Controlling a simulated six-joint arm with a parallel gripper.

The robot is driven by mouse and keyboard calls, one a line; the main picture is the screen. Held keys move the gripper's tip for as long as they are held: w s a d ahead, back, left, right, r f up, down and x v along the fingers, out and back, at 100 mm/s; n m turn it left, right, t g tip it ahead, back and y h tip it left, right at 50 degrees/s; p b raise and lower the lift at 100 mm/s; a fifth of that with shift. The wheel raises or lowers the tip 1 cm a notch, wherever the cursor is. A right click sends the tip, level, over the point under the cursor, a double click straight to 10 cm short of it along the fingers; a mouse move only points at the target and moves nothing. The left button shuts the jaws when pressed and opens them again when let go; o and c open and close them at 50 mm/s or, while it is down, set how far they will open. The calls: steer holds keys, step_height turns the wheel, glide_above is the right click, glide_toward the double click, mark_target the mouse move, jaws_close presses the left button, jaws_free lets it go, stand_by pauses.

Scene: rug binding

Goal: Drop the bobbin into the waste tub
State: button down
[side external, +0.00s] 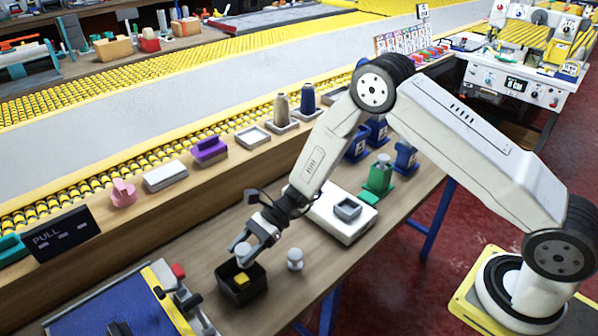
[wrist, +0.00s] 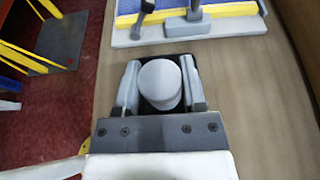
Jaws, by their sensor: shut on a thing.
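A pale grey bobbin (side external: 243,249) is held between the two fingers of my gripper (side external: 250,245). In the side view it is above the black square waste tub (side external: 241,290), which stands on the wooden bench. A yellow block (side external: 242,279) shows inside the tub. In the wrist view, the round end of the bobbin (wrist: 160,80) sits between the fingers of my gripper (wrist: 161,76). The dark tub shows only in part around it there. The exact height of the bobbin over the rim is hard to tell.
A small pale knobbed object (side external: 295,260) stands on the bench just right of the tub. A blue-bedded device with yellow edging (side external: 130,305) is to the left. A white box (side external: 335,216) stands behind, on the right. A ledge (side external: 190,180) with several small items runs along the back.

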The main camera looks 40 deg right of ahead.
steer(key=shift+f, duration=1.6)
steer(key=shift+c, duration=0.4)
jaws_free()
steer(key=v, duration=0.8)
steer(key=shift+s, duration=0.1)
